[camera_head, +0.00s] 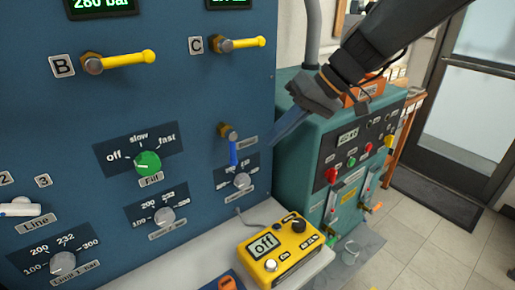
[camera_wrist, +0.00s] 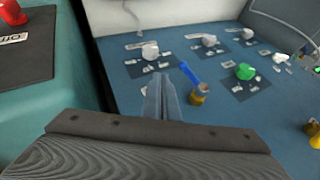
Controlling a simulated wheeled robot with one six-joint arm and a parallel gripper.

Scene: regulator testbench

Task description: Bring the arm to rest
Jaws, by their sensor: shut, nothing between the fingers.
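My gripper (camera_head: 286,128) hangs in front of the right part of the blue panel (camera_head: 120,110), its thin fingers pointing down and left. In the wrist view the fingers (camera_wrist: 162,98) lie together with nothing between them, beside a blue-handled valve (camera_wrist: 192,80). In the head view this valve (camera_head: 232,150) is left of the fingertips, its handle pointing down. I cannot tell exactly how far apart they are, but the fingers do not hold the handle. My dark arm comes in from the upper right.
A teal machine (camera_head: 300,150) with red and green knobs stands right of the panel, behind my gripper. A yellow box (camera_head: 280,252) reading "off" sits on the pale bench below. Yellow valve handles (camera_head: 128,59) stick out at B and C. Open floor and a door lie right.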

